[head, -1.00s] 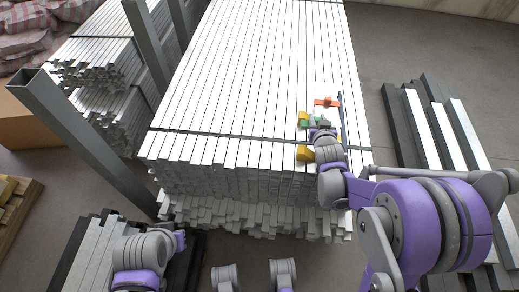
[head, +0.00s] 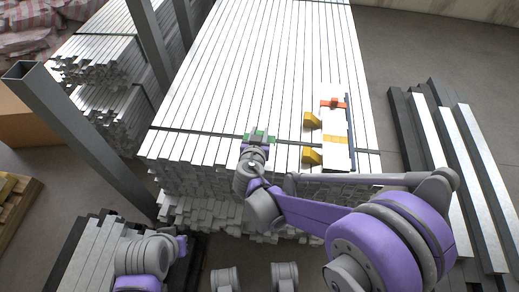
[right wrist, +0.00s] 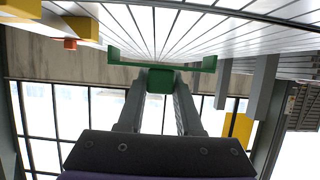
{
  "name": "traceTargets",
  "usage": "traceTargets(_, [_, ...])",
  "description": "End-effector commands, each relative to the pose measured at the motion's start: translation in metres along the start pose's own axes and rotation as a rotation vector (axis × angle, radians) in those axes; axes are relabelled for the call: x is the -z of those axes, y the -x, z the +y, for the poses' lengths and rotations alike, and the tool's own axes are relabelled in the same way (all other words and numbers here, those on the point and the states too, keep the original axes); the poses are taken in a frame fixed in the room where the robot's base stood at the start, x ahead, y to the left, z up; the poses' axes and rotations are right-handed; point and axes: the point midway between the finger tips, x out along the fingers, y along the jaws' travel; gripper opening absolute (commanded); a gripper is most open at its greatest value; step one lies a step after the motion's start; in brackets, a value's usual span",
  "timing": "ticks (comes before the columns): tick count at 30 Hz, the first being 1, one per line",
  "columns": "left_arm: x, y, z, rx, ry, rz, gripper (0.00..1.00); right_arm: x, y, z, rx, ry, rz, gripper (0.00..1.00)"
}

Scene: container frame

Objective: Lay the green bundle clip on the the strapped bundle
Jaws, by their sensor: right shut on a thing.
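The green bundle clip (head: 271,139) is held by my right gripper (head: 257,141) over the near end of the strapped bundle (head: 230,70), close to its dark cross strap (head: 190,132). In the right wrist view the clip (right wrist: 160,82) sits between the two fingertips (right wrist: 159,90), its long bar spreading to both sides with upturned ends. The bundle's slatted top (right wrist: 175,28) lies just beyond the clip; I cannot tell whether they touch. My right gripper is shut on the clip. My left arm shows at the lower left of the head view, but its gripper is not visible.
On the bundle's right side lies a white board (head: 335,153) with an orange piece (head: 333,103) and two yellow pieces (head: 311,121) beside it. A steel post (head: 85,140) stands at the left. Loose bars (head: 470,160) lie on the floor at right. The bundle's middle top is clear.

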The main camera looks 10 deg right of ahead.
Motion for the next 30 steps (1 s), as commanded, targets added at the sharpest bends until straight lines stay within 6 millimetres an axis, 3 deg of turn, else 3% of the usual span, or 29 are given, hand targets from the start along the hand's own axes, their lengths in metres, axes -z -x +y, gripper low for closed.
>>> traceTargets(3, [-0.003, -0.013, 0.0, 0.0, 0.0, -0.004, 0.0, -0.024, -0.011, 0.0, 0.0, 0.0, -0.001, 0.0])
traceTargets(10, [-0.005, -0.019, 0.0, 0.0, 0.0, -0.006, 0.0, -0.04, -0.017, 0.001, 0.0, 0.0, -0.001, 0.0])
traceTargets(16, [-0.008, -0.03, 0.0, 0.0, 0.0, -0.009, 0.0, -0.066, -0.028, 0.001, 0.0, 0.0, -0.001, 0.0])
traceTargets(27, [-0.008, -0.032, 0.0, 0.0, 0.0, -0.009, 0.0, -0.07, -0.029, 0.001, 0.001, 0.0, -0.001, 0.0])
traceTargets(28, [-0.008, -0.032, 0.0, 0.0, 0.0, -0.009, 0.0, -0.07, -0.029, 0.001, 0.001, 0.0, -0.001, 0.36])
traceTargets(30, [-0.008, -0.032, 0.0, 0.0, 0.0, -0.009, 0.0, -0.069, -0.029, 0.001, 0.001, 0.0, -0.001, 0.49])
